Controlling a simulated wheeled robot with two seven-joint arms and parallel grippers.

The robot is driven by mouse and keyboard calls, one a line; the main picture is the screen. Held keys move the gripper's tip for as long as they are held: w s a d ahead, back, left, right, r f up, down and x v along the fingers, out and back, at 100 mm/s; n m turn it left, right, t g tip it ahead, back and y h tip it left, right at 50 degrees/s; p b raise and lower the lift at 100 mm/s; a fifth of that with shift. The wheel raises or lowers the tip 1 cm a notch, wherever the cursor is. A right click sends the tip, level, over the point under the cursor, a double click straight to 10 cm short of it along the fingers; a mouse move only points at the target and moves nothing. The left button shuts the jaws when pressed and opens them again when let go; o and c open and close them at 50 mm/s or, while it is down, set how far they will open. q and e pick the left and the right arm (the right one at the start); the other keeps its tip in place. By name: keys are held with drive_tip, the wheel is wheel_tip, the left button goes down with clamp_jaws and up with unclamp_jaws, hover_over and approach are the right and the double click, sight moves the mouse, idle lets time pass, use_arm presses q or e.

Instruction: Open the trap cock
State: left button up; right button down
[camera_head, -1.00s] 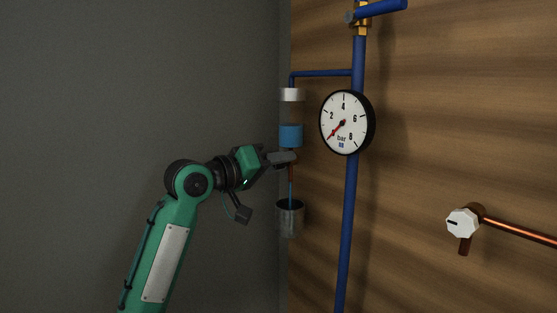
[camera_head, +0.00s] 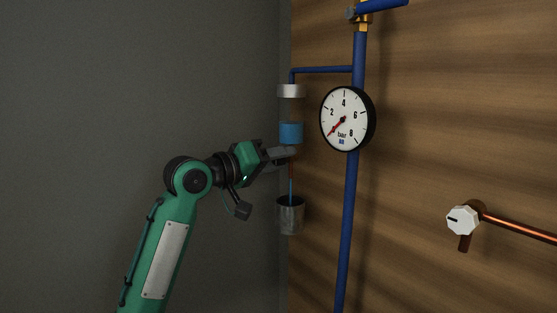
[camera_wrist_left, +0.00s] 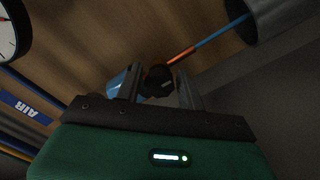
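The trap is a vessel with a silver cap (camera_head: 291,91) and blue liquid (camera_head: 291,132) in its lower part. A thin copper outlet (camera_head: 291,170) hangs under it, and a blue stream (camera_head: 291,188) runs from it into a grey metal cup (camera_head: 290,215). In the left wrist view the copper outlet (camera_wrist_left: 181,56) and stream (camera_wrist_left: 222,37) also show. My left gripper (camera_head: 291,152) is just below the blue liquid. Its fingers (camera_wrist_left: 162,88) close around the dark trap cock (camera_wrist_left: 158,78) and partly hide it. My right gripper is not in view.
A pressure gauge (camera_head: 346,119) and a blue vertical pipe (camera_head: 348,220) stand right of the trap. A blue-handled valve (camera_head: 380,7) is above. A white knob (camera_head: 461,221) on a copper pipe is at the right. A grey wall (camera_head: 100,80) is on the left.

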use_arm(q)
drive_tip(key=shift+s+a+f, duration=0.15)
drive_tip(key=shift+s+a, duration=0.05)
drive_tip(key=shift+a, duration=0.15)
drive_tip(key=b+v, duration=0.6)
drive_tip(key=v, duration=0.7)
